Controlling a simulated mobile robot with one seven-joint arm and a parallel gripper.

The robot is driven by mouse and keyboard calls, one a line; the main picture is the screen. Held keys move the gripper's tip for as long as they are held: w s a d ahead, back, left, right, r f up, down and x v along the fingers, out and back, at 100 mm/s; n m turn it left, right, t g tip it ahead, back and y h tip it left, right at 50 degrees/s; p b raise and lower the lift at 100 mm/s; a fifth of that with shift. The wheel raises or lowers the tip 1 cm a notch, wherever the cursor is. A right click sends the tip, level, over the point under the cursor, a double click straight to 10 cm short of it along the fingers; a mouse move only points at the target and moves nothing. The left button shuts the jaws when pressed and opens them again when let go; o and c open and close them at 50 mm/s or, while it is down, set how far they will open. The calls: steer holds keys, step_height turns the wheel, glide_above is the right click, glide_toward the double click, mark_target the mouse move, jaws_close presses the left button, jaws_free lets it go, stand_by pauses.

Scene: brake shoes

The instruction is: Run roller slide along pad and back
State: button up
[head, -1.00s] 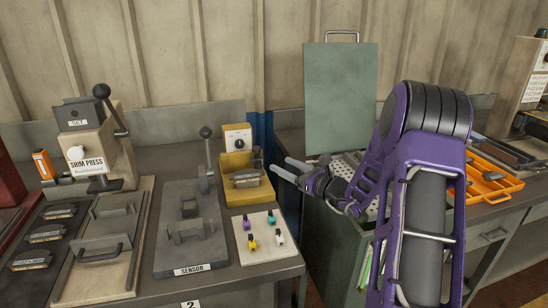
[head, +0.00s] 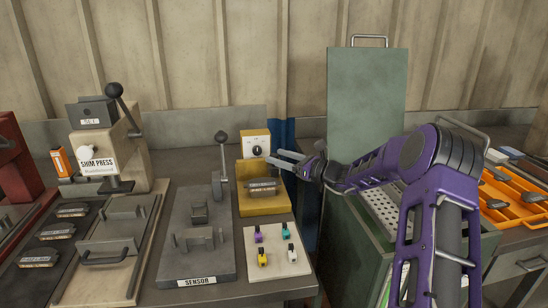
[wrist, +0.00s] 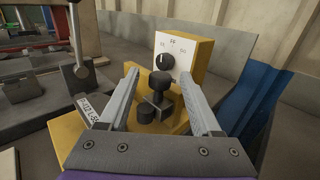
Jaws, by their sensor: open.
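The yellow station (head: 262,203) stands right of the sensor plate, with a white dial panel at its back. A dark pad with a pale label (head: 262,186) lies in it. In the wrist view a black knob (wrist: 161,79) on a small metal piece stands in front of the dial (wrist: 172,57); it looks like the roller slide's handle. A second, lower black knob (wrist: 145,115) sits nearer. My gripper (head: 278,158) is open at the station's right side. In the wrist view its fingers (wrist: 156,76) lie left and right of the taller knob, with gaps showing. The labelled pad (wrist: 93,110) is partly hidden by the left finger.
The sensor plate (head: 197,245) with a tall black-knobbed lever (head: 221,150) is left of the station. A board with several coloured pegs (head: 275,250) lies in front. The shim press (head: 105,150) is further left. A green bin (head: 345,240) and an orange tray (head: 515,200) are right.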

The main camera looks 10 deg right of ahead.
steer(key=shift+x, duration=1.25)
steer(key=shift+d, duration=0.1)
jaws_close()
stand_by(0.4)
